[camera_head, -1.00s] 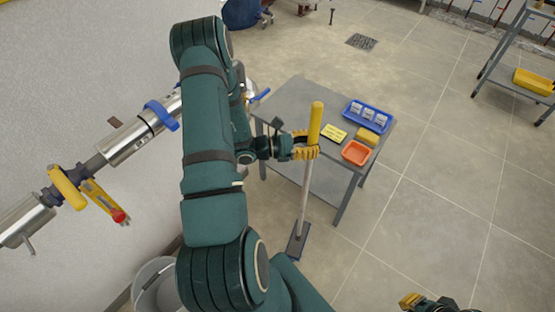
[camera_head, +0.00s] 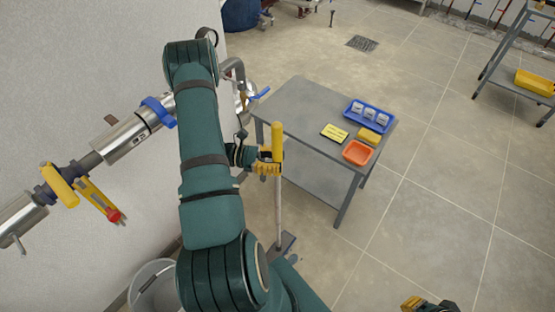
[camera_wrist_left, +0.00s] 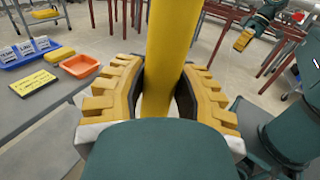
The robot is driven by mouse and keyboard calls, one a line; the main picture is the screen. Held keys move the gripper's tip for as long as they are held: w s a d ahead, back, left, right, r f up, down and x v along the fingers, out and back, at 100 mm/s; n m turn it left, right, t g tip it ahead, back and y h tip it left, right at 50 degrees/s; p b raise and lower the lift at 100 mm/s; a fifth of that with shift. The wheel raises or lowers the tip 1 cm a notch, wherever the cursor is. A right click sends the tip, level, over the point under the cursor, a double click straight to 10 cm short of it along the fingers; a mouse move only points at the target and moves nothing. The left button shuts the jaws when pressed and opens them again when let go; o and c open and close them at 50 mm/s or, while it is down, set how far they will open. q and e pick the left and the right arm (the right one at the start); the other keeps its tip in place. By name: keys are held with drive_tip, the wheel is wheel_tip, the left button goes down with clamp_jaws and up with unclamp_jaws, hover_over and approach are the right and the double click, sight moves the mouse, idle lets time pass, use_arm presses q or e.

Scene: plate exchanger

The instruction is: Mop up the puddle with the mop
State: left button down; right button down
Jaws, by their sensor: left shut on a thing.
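The mop (camera_head: 278,205) stands nearly upright beside the grey table, with a yellow grip, a pale shaft and a dark flat head (camera_head: 284,242) at floor level. My left gripper (camera_head: 268,163) is shut around the yellow grip, which also shows between the fingers in the left wrist view (camera_wrist_left: 168,45). A small dark wet-looking patch (camera_head: 293,259), perhaps the puddle, shows on the floor by the mop head; my arm may hide more of it. My right gripper (camera_head: 412,303) is partly in view at the bottom edge, away from the mop, its opening unclear.
The grey table (camera_head: 300,105) holds a blue tray (camera_head: 352,105), a yellow sponge (camera_head: 368,137), an orange tray (camera_head: 357,153) and a yellow sign (camera_head: 334,132). A bucket (camera_head: 148,280) stands at lower left by the piped wall.

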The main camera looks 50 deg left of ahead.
use_arm(q)
drive_tip(key=shift+f+b, duration=0.55)
drive_tip(key=shift+f, duration=0.35)
drive_tip(key=shift+d+r, duration=0.1)
drive_tip(key=shift+d, duration=0.2)
drive_tip(key=shift+w+d+p, duration=1)
drive_tip(key=shift+w+d, duration=1.05)
drive_tip(key=shift+d, duration=6.35)
drive_tip(key=shift+w+d+p, duration=1)
drive_tip(key=shift+w+d, duration=1)
drive_tip(key=shift+d, duration=6.35)
drive_tip(key=shift+r+p, duration=2.35)
drive_tip(key=shift+r, duration=0.2)
